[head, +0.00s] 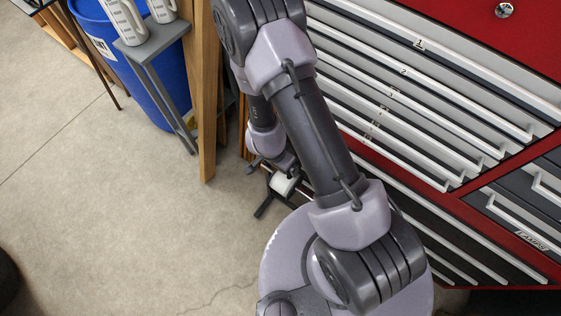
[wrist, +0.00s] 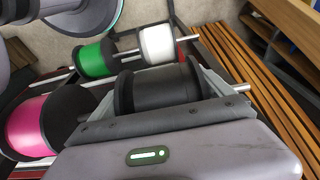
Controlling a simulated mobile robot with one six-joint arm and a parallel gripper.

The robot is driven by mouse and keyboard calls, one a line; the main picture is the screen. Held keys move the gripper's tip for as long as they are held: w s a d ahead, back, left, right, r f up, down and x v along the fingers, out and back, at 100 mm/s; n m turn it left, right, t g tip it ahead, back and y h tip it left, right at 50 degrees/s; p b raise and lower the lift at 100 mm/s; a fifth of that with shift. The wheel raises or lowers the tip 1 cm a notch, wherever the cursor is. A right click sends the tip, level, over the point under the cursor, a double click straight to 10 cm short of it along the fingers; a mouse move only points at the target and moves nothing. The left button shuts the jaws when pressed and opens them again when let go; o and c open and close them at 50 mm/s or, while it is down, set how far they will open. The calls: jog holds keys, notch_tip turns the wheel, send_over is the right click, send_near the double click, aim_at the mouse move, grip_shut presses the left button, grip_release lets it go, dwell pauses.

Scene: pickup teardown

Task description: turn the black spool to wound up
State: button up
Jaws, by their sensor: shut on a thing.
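The black spool (wrist: 160,86) shows in the wrist view, lying on its side on a metal rod. My gripper (wrist: 155,92) is shut on it, with a finger on each side of the spool. The near side of the spool is hidden behind the gripper body. The wrist view does not show clearly how far the spool is wound. In the head view my arm hides the black spool and the fingertips.
A green spool (wrist: 93,60) and a white spool (wrist: 158,44) sit beyond it, and a pink spool (wrist: 42,122) is at the left. Wooden slats (wrist: 262,92) run close on the right. In the head view a drawer cabinet (head: 430,60) stands right; open floor (head: 110,215) lies left.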

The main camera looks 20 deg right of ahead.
jog(key=shift+f+t+h+b, duration=0.7)
jog(key=shift+t+h, duration=0.1)
jog(key=shift+h, duration=0.3)
jog(key=t+h+b, duration=0.1)
jog(key=f+t+h+b, duration=0.1)
jog(key=b, duration=0.1)
jog(key=shift+w+d+h, duration=0.1)
jog(key=shift+d+h, duration=0.05)
jog(key=shift+h, duration=0.25)
jog(key=h+b, duration=0.1)
jog(key=t+h+b, duration=0.2)
jog(key=shift+w+d+f, duration=0.25)
jog(key=shift+d+f, duration=0.1)
jog(key=shift+f, duration=0.05)
jog(key=shift+d+t+h+b, duration=0.1)
jog(key=shift+t+h+b, duration=0.4)
jog(key=shift+b, duration=0.3)
jog(key=shift+w+r, duration=0.1)
jog(key=o, duration=1.1)
